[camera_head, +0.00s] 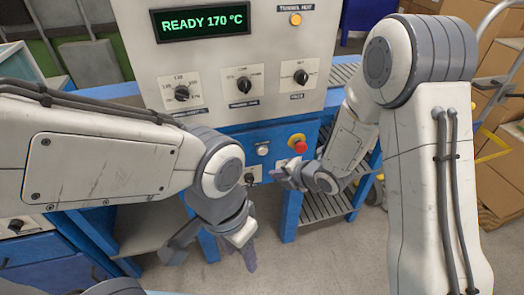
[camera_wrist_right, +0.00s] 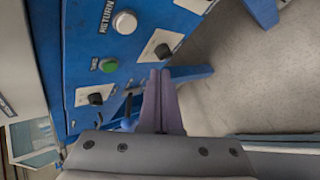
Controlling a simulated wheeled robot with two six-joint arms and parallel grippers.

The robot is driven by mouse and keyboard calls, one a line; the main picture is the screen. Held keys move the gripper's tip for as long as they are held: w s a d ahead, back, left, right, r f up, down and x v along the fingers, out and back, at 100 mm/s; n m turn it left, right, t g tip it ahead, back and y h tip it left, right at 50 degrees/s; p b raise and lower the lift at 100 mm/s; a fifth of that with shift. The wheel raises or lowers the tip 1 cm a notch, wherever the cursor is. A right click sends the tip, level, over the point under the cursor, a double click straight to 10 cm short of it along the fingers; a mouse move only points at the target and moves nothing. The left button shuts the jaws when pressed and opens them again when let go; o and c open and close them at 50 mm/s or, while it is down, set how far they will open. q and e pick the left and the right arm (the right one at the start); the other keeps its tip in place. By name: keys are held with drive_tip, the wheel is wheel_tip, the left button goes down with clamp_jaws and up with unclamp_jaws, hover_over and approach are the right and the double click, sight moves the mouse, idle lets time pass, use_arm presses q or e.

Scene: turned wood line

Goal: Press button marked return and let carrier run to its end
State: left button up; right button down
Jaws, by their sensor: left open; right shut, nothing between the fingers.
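The white round button marked RETURN (camera_wrist_right: 124,22) is on the blue panel at the top of the right wrist view. In the head view a white button (camera_head: 262,151) shows on the blue front, left of the red button. My right gripper (camera_wrist_right: 160,72) is shut and empty. Its fingertips are below and to the right of the RETURN button in the wrist view, apart from it. In the head view the right gripper (camera_head: 280,173) is in front of the blue panel. My left gripper (camera_head: 212,252) is open and empty, low over the floor. I cannot make out the carrier.
A green button (camera_wrist_right: 108,65) and black knobs (camera_wrist_right: 97,98) are close to the RETURN button. A red mushroom button (camera_head: 298,143) sits near my right gripper. The display (camera_head: 204,22) reads READY 170 °C. Cardboard boxes (camera_head: 500,150) stand at the right.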

sight(263, 151)
drive_tip(key=w+a+p, duration=0.1)
drive_tip(key=w+a, duration=0.1)
drive_tip(key=w, duration=0.4)
drive_tip(key=shift+w+p, duration=0.2)
drive_tip(key=shift+p, duration=0.2)
drive_tip(key=shift+a, duration=0.1)
idle(1.6)
drive_tip(key=shift+w+a, duration=0.15)
drive_tip(key=shift+w, duration=0.3)
